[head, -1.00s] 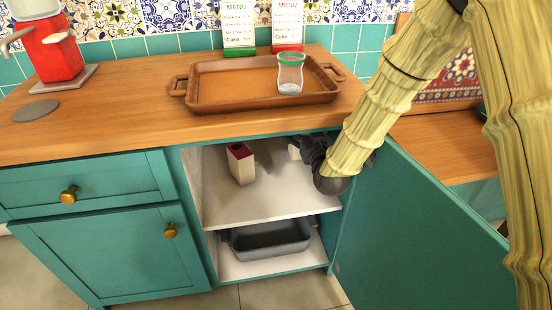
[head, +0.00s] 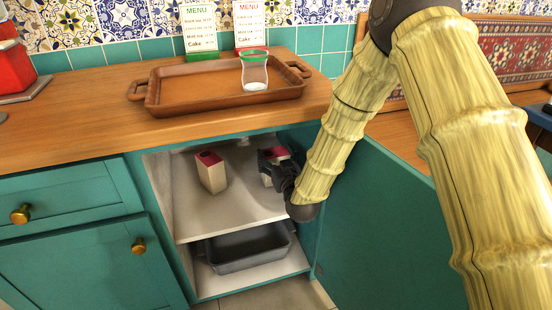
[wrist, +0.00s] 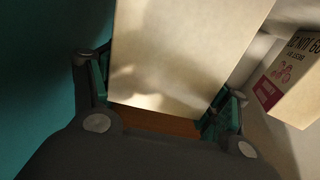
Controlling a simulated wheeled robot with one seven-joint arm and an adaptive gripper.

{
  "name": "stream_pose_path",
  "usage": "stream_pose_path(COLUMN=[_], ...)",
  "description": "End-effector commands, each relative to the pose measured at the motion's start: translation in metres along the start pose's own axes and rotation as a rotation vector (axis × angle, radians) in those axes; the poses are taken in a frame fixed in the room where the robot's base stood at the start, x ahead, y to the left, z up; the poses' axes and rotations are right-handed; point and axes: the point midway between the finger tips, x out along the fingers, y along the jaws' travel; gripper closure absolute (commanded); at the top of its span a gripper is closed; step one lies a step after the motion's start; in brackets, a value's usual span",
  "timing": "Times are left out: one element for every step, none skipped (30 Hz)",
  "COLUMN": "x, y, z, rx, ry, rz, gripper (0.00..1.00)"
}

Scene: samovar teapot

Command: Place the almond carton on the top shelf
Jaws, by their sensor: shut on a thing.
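A cream carton (head: 266,180) with a dark pink top is in my gripper (head: 277,172), inside the open cabinet at the right of the top shelf (head: 232,220). It looks roughly upright; I cannot tell whether its base touches the shelf. In the wrist view the carton's plain cream face (wrist: 185,50) fills the space between the fingers of my gripper (wrist: 160,110). A similar carton (head: 210,175) stands apart on the shelf to the left; its printed side shows in the wrist view (wrist: 290,85). I cannot read which one is almond.
A grey bin (head: 248,249) sits on the lower shelf. The counter (head: 70,125) above holds a brown tray (head: 195,104) with a glass (head: 254,75). The front of the top shelf is clear.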

Motion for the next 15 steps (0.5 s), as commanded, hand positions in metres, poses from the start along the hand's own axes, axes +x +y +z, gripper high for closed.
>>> stream_pose_path(x=[0.0002,0.0001,0.0001,0.0001,0.0000,0.0000,0.0000,-0.0002,-0.0002,-0.0002,-0.0002,-0.0002,-0.0002,-0.0002,-0.0002], y=[-0.0001,-0.0001,-0.0001,-0.0001,-0.0001,-0.0001,-0.0001,0.0000,0.0000,0.0000,0.0000,0.0000,0.0001,0.0001,0.0001], z=[-0.0012,-0.0011,-0.0008,-0.0003,0.0005,0.0016,0.0024,0.0024,0.0022,0.0022,0.0022,0.0022,0.0022,0.0022,0.0022], rx=[0.000,0.000,0.000,0.000,0.000,0.000,0.000,0.000,0.000,0.000,0.000,0.000,0.000,0.000,0.000], ry=[0.001,0.001,0.001,0.001,0.000,0.000,0.000,0.000,0.000,0.000,0.000,0.000,0.000,0.000,0.000], rz=[0.000,0.000,0.000,0.000,0.000,0.000,0.000,0.000,0.000,0.000,0.000,0.000,0.000,0.000,0.000], gripper=[0.62,0.62,0.62,0.62,0.62,0.62,0.62,0.21,0.14,0.08,0.03,0.03,0.03,0.03,0.03])
